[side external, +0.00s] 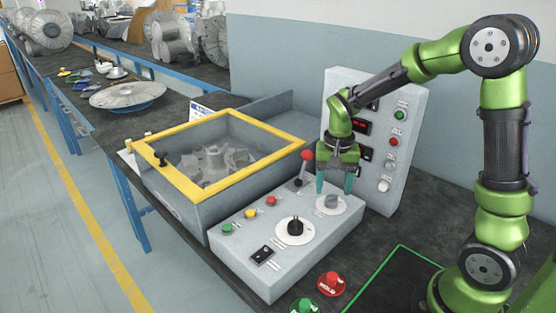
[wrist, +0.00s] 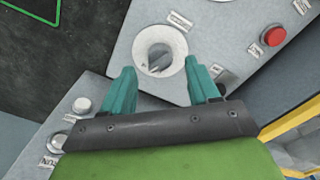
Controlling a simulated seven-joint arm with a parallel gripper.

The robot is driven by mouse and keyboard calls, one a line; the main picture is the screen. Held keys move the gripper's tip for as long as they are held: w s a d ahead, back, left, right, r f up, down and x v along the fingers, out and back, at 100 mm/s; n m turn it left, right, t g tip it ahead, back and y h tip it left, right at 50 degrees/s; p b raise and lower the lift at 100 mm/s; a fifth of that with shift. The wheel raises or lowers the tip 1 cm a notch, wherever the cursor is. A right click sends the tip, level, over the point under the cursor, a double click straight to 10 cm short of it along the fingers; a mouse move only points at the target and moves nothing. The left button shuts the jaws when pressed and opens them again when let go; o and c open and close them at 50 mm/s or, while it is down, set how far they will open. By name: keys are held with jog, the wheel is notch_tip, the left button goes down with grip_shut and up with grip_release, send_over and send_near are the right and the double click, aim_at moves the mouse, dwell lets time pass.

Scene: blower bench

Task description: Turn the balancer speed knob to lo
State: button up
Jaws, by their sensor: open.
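A grey knob (side external: 331,201) sits on a round white dial on the sloped grey control box. It also shows in the wrist view (wrist: 159,58), its pointer slanting toward the lower left of that picture. My gripper (side external: 335,187) is open and empty above this knob, fingers pointing down. In the wrist view its teal fingertips (wrist: 160,70) are on either side of the dial, apart from the knob. A second, black knob (side external: 295,227) stands on a larger white dial nearer the camera. The labels are too small to read, so I cannot tell which knob is balancer speed.
A red-topped lever (side external: 306,156) stands close left of my gripper. A yellow-framed bin (side external: 200,185) with a bladed rotor is behind the box. An upright panel (side external: 380,135) with buttons rises behind my gripper.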

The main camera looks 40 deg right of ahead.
aim_at(332, 195)
jog(key=shift+f, duration=1.65)
jog(key=c, duration=1)
jog(key=shift+n, duration=0.4)
jog(key=n, duration=0.8)
jog(key=shift+n, duration=0.7)
